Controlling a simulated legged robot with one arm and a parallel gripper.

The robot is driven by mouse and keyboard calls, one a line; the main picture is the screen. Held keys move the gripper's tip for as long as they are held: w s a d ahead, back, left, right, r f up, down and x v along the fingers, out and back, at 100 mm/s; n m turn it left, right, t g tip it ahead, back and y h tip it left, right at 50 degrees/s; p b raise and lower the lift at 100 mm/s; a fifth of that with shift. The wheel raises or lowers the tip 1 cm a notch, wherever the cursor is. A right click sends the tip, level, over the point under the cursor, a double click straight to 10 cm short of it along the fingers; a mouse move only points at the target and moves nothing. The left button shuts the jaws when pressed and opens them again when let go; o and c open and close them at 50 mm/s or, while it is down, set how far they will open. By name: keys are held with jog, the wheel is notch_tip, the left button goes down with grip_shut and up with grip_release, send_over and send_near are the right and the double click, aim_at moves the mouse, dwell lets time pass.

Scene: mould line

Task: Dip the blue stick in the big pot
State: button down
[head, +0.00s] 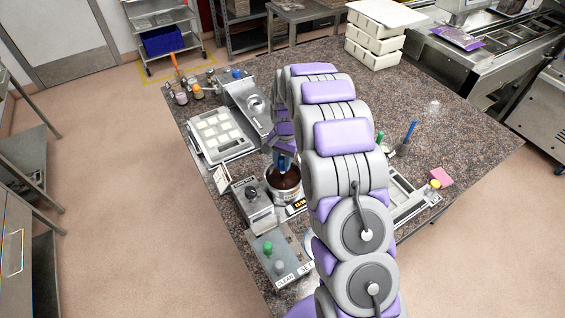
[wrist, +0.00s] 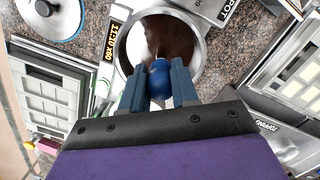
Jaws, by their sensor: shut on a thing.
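The big pot (head: 285,197) stands on the granite counter with dark brown liquid in it; its metal rim (wrist: 121,50) surrounds the liquid in the wrist view. My gripper (wrist: 160,76) is over the pot with its two blue fingers shut on the rounded blue end of the blue stick (wrist: 160,84). A thin part of the stick seems to point down at the liquid. Its lower tip is hard to make out, so I cannot tell how deep it reaches. In the head view my gripper (head: 284,160) is directly above the pot, partly hidden by my arm.
A tray with pale squares (head: 215,137) lies behind the pot at left. A control box with a green knob (head: 267,248) is in front. Another blue-handled tool (head: 411,130) stands at right. White tubs (head: 375,45) are stacked behind.

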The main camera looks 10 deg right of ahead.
jog(key=shift+d+r, duration=0.25)
jog(key=shift+r, duration=1)
jog(key=shift+a+r+p, duration=0.15)
jog(key=shift+r+p, duration=0.2)
jog(key=shift+r, duration=0.15)
jog(key=shift+r+p, duration=0.5)
jog(key=shift+r, duration=1.5)
